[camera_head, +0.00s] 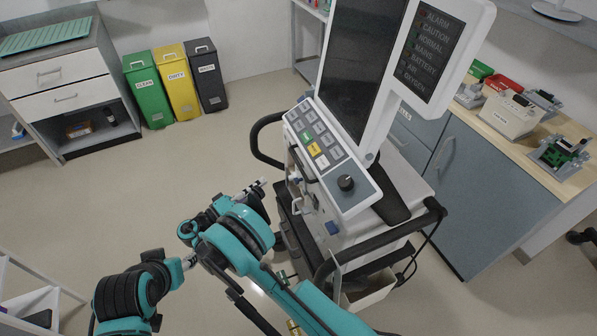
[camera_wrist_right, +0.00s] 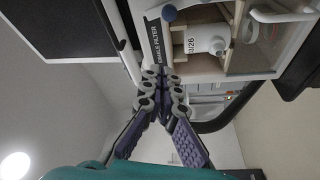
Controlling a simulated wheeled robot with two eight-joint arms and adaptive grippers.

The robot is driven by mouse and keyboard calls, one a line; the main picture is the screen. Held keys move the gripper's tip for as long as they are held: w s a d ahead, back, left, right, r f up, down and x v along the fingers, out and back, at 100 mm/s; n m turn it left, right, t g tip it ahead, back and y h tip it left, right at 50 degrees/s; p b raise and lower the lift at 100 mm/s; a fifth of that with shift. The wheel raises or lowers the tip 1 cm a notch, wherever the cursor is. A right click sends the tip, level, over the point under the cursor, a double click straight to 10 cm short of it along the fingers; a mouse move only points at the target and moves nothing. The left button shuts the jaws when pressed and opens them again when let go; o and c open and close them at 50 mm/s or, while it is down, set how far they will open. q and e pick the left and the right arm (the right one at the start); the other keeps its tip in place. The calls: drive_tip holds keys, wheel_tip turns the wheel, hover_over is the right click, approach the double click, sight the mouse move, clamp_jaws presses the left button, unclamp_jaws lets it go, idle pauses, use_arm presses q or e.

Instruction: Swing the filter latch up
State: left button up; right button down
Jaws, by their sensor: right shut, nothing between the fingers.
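The ventilator (camera_head: 350,200) stands in the middle of the head view with its side towards my right arm. The right wrist view shows its filter bay close up, with a dark "EXHALE FILTER" label (camera_wrist_right: 153,45) and a white filter body (camera_wrist_right: 205,40). A pale bar, which looks like the filter latch (camera_wrist_right: 166,42), runs beside the label to a blue knob (camera_wrist_right: 169,13). My right gripper (camera_wrist_right: 166,88) is shut and empty, its tips close to the bar's lower end; contact cannot be told. It also shows in the head view (camera_head: 260,186), left of the ventilator.
The ventilator has a screen (camera_head: 360,60), a keypad (camera_head: 318,140) and black handle rails (camera_head: 385,236) near my arm. A counter (camera_head: 520,140) with devices stands right. Bins (camera_head: 178,82) and drawers (camera_head: 60,75) stand at the back left. Floor between is clear.

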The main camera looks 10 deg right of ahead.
sight(301, 182)
drive_tip(key=f+b+x, duration=0.1)
drive_tip(key=b+x, duration=0.2)
drive_tip(key=x, duration=0.7)
drive_tip(key=shift+s+d+f+b, duration=0.15)
drive_tip(key=shift+s+b, duration=0.15)
drive_tip(key=shift+s, duration=0.7)
drive_tip(key=shift+s+d+f+b, duration=0.15)
drive_tip(key=shift+s+b, duration=0.1)
drive_tip(key=shift+s, duration=0.75)
